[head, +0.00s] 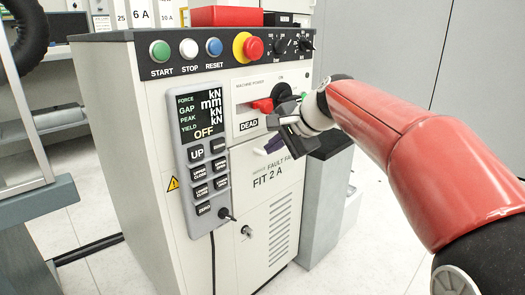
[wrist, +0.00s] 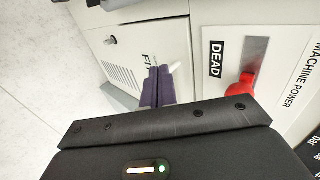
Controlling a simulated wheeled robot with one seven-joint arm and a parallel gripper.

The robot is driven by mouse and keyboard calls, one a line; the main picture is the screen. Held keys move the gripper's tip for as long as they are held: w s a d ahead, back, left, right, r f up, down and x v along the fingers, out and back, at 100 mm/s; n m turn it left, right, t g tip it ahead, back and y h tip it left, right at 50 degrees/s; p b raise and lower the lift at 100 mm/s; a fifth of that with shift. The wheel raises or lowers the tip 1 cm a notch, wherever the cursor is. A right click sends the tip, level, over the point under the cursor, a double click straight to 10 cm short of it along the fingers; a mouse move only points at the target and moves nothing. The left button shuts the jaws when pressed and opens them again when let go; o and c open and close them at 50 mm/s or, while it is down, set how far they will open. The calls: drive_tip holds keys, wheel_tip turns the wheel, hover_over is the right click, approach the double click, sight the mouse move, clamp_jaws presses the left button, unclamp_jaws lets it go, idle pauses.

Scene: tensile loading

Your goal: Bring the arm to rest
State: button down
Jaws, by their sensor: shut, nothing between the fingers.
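My gripper (head: 268,149) is in front of the white machine cabinet (head: 150,110), below the machine power panel. Its two purple fingers are together, with nothing between them. In the wrist view the shut fingers (wrist: 158,75) point toward the cabinet's lower front, near the partly hidden "FIT" lettering. The red machine power handle (head: 262,106) is just above the gripper in the head view. It also shows in the wrist view (wrist: 240,88), to the right of the fingers and apart from them. My red arm reaches in from the right.
A grey control pendant (head: 202,160) on the cabinet reads "OFF". Coloured buttons and a red emergency stop (head: 252,47) line the top edge. A red box (head: 226,16) sits on top. A grey bin (head: 325,195) stands beside the cabinet. The floor at right is clear.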

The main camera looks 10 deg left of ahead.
drive_tip(key=s+d+n+h+p, duration=0.3)
drive_tip(key=s+d+h+p, duration=0.15)
drive_tip(key=s+d, duration=1)
drive_tip(key=s+d+f+n+h+p, duration=0.1)
drive_tip(key=s+d+f+n, duration=0.1)
drive_tip(key=s, duration=0.5)
drive_tip(key=s+d+f+n+h+p, duration=0.1)
drive_tip(key=s+d+f+n+h, duration=0.1)
drive_tip(key=s+d+f, duration=0.2)
drive_tip(key=s+f, duration=0.3)
drive_tip(key=s, duration=0.1)
drive_tip(key=shift+d+f+n+p, duration=0.15)
drive_tip(key=shift+d+n+p, duration=0.15)
drive_tip(key=shift+p, duration=0.1)
